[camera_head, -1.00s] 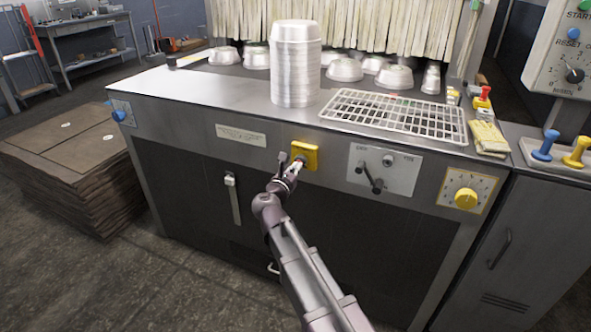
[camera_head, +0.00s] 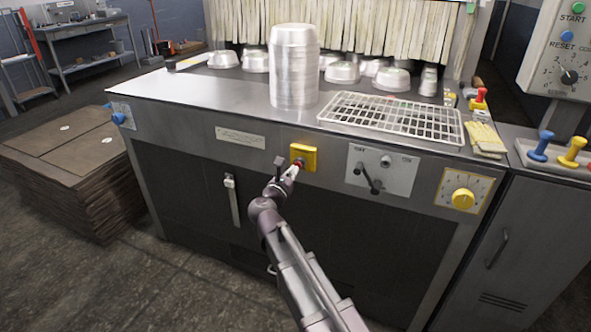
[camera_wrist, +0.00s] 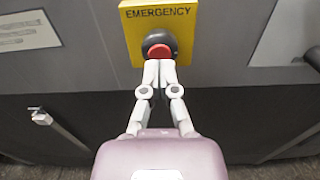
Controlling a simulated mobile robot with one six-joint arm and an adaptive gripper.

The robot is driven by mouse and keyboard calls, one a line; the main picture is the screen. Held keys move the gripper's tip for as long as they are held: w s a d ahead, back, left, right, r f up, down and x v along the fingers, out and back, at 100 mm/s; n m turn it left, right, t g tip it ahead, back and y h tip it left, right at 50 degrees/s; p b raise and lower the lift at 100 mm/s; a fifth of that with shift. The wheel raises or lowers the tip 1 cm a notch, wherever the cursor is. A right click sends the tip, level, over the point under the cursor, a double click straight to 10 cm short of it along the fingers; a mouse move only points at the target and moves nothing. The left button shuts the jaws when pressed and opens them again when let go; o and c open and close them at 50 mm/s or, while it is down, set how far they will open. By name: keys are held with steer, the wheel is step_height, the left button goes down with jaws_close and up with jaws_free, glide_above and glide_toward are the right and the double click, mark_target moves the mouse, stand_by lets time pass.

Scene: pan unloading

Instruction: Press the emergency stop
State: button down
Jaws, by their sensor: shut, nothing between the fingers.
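The emergency stop is a red button (camera_wrist: 160,52) in a dark round collar on a yellow plate (camera_wrist: 190,16) marked EMERGENCY. The yellow plate is also in the head view (camera_head: 309,155), on the front panel of the machine. My gripper (camera_wrist: 160,64) is shut and empty. In the wrist view its fingertips overlap the lower edge of the red button; I cannot tell whether they touch it. In the head view my gripper (camera_head: 292,172) is just below and in front of the plate, and the button is mostly hidden.
A tall stack of pans (camera_head: 294,70) and a wire rack (camera_head: 390,115) stand on the steel top. A lever panel (camera_head: 400,172) and a yellow dial (camera_head: 463,199) are right of the plate. A handle (camera_head: 232,200) is at lower left.

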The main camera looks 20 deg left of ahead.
steer(key=s+a, duration=0.1)
steer(key=s, duration=1.1)
steer(key=shift+w+d, duration=0.1)
stand_by(0.4)
steer(key=w+d+f+m+g+h, duration=0.25)
steer(key=d+f+m+g, duration=0.2)
steer(key=d+m, duration=0.55)
steer(key=w+d+f+m+g+h, duration=0.2)
steer(key=d+f+m+g+h, duration=0.3)
steer(key=d, duration=1)
steer(key=s+d+f+m+g+y, duration=0.4)
steer(key=s+d+f+m, duration=0.1)
steer(key=d+m, duration=0.45)
steer(key=s+d+f+m+g+y, duration=0.4)
steer(key=s+d+m+g+y, duration=0.1)
steer(key=d+m, duration=0.5)
step_height(320, 180, up, 29)
steer(key=p, duration=2.9)
steer(key=shift+a, duration=0.4)
